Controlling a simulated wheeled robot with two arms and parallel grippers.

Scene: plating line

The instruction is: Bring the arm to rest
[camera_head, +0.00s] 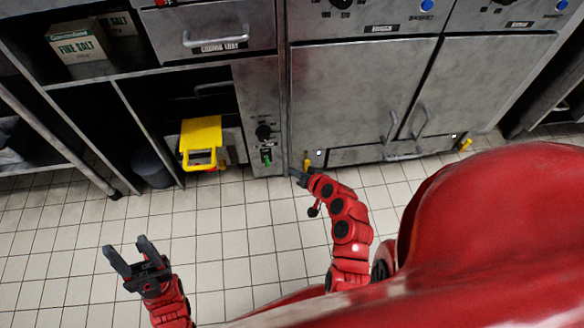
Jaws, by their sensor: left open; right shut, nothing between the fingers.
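My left gripper (127,248) is at the lower left, above the tiled floor. Its two dark fingers are spread apart with nothing between them. My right gripper (298,175) is near the middle, at the end of my bent red arm, by the foot of the steel cabinets as the picture shows it. It is small here, and its fingers are shut and empty. I cannot tell whether it touches the cabinet behind it.
A steel double-door cabinet (365,85) stands ahead. A yellow object (201,138) sits in an open bay to its left, with a dark bin (150,165) beside it. Salt boxes (77,43) stand on a shelf. The tiled floor (60,225) is clear.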

